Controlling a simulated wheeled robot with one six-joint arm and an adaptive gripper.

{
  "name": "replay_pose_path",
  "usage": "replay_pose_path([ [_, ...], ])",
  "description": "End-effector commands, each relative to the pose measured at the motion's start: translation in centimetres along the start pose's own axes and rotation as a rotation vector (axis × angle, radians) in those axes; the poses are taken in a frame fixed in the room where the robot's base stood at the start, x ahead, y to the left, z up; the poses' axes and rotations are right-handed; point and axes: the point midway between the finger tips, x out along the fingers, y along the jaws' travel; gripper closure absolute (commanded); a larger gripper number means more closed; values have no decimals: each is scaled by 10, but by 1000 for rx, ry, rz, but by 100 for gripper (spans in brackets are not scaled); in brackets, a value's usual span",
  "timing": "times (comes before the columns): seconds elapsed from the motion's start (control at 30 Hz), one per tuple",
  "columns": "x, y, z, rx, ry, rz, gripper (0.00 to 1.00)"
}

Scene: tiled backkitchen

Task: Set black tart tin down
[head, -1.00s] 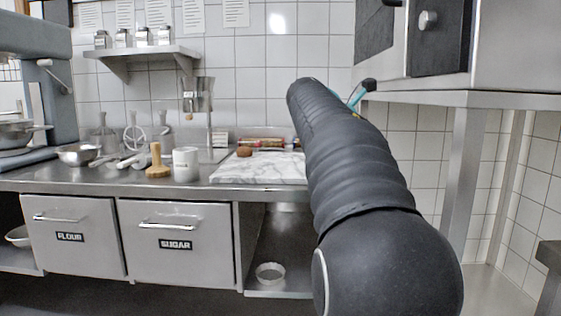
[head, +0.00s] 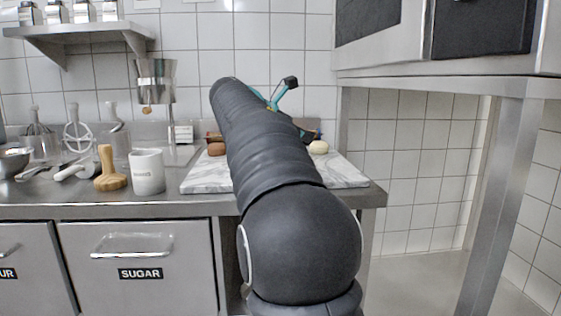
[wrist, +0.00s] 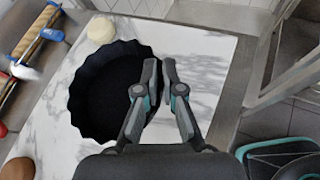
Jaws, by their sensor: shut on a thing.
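The black tart tin (wrist: 105,92) has a fluted rim and shows in the wrist view over the white marble slab (wrist: 203,65). My gripper (wrist: 160,72) is shut on the tin's right-hand rim. The tin looks level, seen from above. I cannot tell whether it touches the slab or is held above it. In the head view the marble slab (head: 205,178) lies on the steel counter, partly behind my arm. My arm hides the tin and the gripper's fingers there.
A pale dough ball (wrist: 101,30) lies just beyond the tin, and a brown one (wrist: 18,169) at lower left. A rolling pin (wrist: 36,32) lies left of the slab. A white mug (head: 147,172) and a wooden tool (head: 109,170) stand on the counter. A steel table leg (head: 500,190) is at right.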

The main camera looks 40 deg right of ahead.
Motion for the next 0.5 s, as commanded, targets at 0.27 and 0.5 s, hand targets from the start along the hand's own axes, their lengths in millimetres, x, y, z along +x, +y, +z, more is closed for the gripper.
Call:
replay_pose_path([
  [0.27, -9, 29, -42, -1, -1, -1, 100],
  [0.5, -7, 32, -59, -1, -1, -3, 100],
])
